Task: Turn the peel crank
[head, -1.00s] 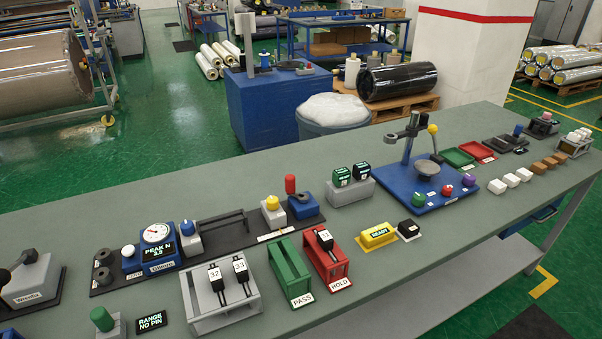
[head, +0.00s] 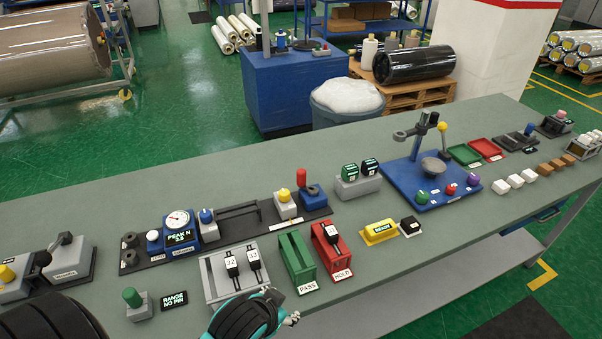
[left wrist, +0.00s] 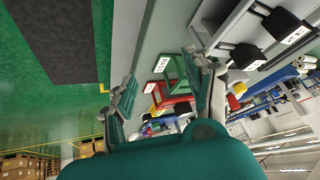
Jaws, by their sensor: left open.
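The peel tester is a long black base plate (head: 240,228) on the bench in the head view. It carries a blue gauge unit (head: 180,228) with a round dial and a lit "PEAK N" readout. At its right end a red upright handle (head: 301,178) stands on a blue block (head: 313,195); this looks like the crank. My left gripper (head: 287,314) is at the bench's front edge, in front of the grey rack, well short of the handle. In the left wrist view its fingers (left wrist: 163,85) are spread and empty. My right gripper is not in view.
A grey rack (head: 213,290) with cards 32 and 33, a green PASS rack (head: 296,262) and a red HOLD rack (head: 331,260) stand between my gripper and the tester. A yellow READY box (head: 380,231) lies further right. The bench's back strip is clear.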

